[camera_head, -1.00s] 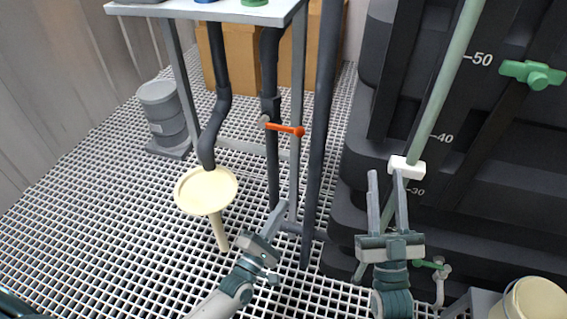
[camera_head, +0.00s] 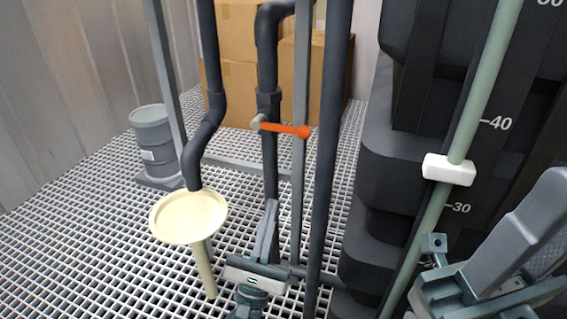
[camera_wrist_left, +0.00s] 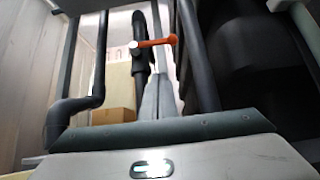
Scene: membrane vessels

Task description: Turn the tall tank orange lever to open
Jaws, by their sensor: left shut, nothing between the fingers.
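In the left wrist view the lever (camera_wrist_left: 155,42) crosses the pipe above my fingers. My left gripper (camera_head: 272,204) points up below the lever, shut and empty, with a gap between its tips and the lever in the picture. Its fingers (camera_wrist_left: 157,78) are together in the wrist view. My right gripper (camera_head: 532,222) is at the lower right, partly cut off; its jaw state is unclear.
A cream funnel (camera_head: 190,216) stands left of my left gripper. A dark post (camera_head: 331,150) rises close on its right. The black tank (camera_head: 385,170) with a green tube and white clip (camera_head: 449,170) fills the right. A grey drum (camera_head: 153,140) and cardboard boxes (camera_head: 235,80) stand behind.

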